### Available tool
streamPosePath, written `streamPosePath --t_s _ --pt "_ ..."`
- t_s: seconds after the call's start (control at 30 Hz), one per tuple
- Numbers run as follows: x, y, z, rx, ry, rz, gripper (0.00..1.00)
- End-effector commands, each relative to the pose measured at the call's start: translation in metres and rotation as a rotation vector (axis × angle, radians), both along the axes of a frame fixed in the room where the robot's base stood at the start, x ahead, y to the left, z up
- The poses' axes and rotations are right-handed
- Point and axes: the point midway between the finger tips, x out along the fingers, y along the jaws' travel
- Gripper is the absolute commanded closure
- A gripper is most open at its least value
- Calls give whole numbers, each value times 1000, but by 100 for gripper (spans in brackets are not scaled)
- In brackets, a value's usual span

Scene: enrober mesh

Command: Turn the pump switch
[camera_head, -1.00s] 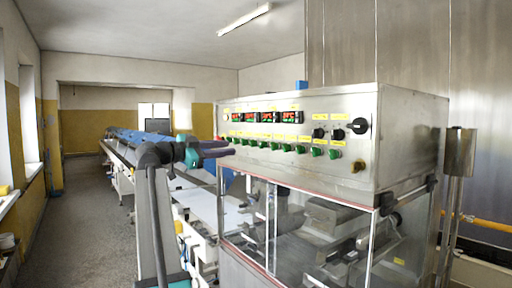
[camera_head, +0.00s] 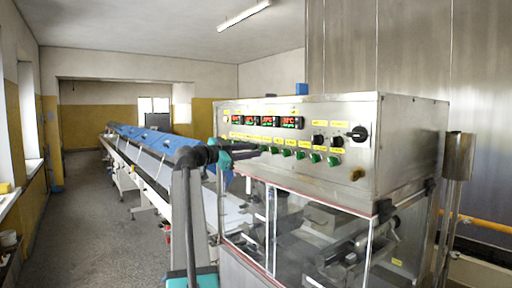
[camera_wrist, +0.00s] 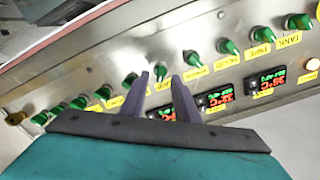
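The steel control panel (camera_head: 240,110) carries a row of green switches (camera_head: 287,152) with yellow labels. In the wrist view the row runs diagonally, and labels appear turned and small. One label near the right end (camera_wrist: 261,50) seems to begin with "PU", beside a green switch (camera_wrist: 262,33); I cannot read it surely. My gripper (camera_head: 250,153) is in front of the left part of the row and hides some switches. In the wrist view its two purple fingers (camera_wrist: 160,78) are apart and empty. A green switch (camera_wrist: 158,79) shows between the fingertips; contact cannot be told.
Red displays (camera_head: 270,121) sit above the switches. Black knobs (camera_head: 358,133) and a brass knob (camera_head: 357,174) are at the panel's right. A clear-walled enclosure (camera_head: 300,232) is below. A long conveyor with blue covers (camera_head: 150,138) stands behind my arm. The floor (camera_head: 90,210) at left is clear.

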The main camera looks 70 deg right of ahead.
Motion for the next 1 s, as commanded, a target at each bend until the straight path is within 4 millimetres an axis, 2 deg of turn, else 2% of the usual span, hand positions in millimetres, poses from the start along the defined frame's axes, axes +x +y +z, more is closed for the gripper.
streamPosePath --t_s 0.2,0.6,0.63,0.8,0.9,1.0 --pt "-11 -18 1 0 1 -1 72" --pt "-14 -23 0 0 0 1 72" --pt "-14 -23 0 0 0 1 74" --pt "-14 -22 0 0 0 1 100" --pt "-13 -28 0 1 1 0 100" --pt "-13 -23 -1 1 1 1 100"
